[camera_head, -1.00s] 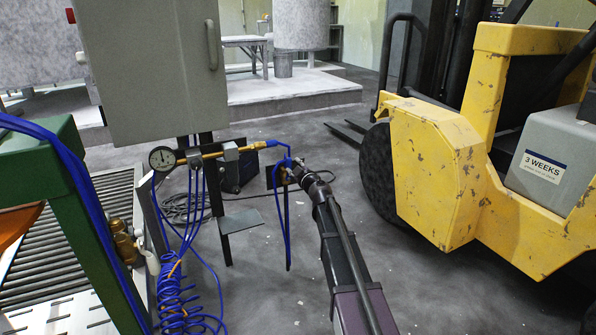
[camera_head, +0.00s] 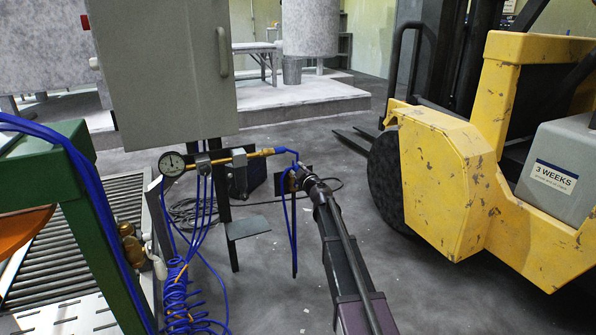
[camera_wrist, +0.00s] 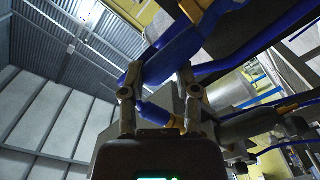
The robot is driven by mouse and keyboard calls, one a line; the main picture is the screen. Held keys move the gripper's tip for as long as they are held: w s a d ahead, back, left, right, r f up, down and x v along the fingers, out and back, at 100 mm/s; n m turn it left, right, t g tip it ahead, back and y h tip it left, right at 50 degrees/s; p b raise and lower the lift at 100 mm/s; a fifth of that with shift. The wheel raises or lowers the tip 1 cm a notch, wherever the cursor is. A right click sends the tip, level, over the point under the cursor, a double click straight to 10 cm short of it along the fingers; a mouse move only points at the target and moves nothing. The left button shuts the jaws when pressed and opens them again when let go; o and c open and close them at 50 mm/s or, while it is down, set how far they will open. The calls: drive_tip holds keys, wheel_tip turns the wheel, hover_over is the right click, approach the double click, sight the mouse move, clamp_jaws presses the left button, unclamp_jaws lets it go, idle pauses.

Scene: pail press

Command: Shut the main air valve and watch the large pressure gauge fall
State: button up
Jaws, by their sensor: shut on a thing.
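Blue hose and fittings (camera_head: 283,149) are at the line's right end. My gripper (camera_head: 302,176) is there, small and partly hidden by my arm. In the wrist view, my gripper's two fingers (camera_wrist: 158,82) are closed around a blue piece (camera_wrist: 180,48), which looks like the valve's handle. The valve body is mostly hidden, and I cannot tell the handle's exact angle.
A grey cabinet (camera_head: 165,75) hangs above the line. Coiled blue hose (camera_head: 178,300) and a green frame (camera_head: 80,200) with brass fittings (camera_head: 130,243) stand left, by a roller conveyor (camera_head: 50,240). A yellow forklift (camera_head: 440,170) stands right.

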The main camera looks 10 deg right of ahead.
drive_tip(key=shift+s+a+f, duration=0.1)
drive_tip(key=shift+s+a, duration=0.2)
drive_tip(key=shift+a, duration=0.6)
drive_tip(key=shift+c, duration=0.4)
drive_tip(key=shift+a, duration=0.1)
drive_tip(key=shift+s+a+f+b, duration=0.15)
drive_tip(key=shift+a+f+b, duration=0.2)
drive_tip(key=shift+a, duration=0.15)
drive_tip(key=shift+s+a+f+b, duration=0.1)
drive_tip(key=shift+a+f+b, duration=0.15)
drive_tip(key=shift+a, duration=0.25)
drive_tip(key=shift+c, duration=0.2)
drive_tip(key=shift+r, duration=0.1)
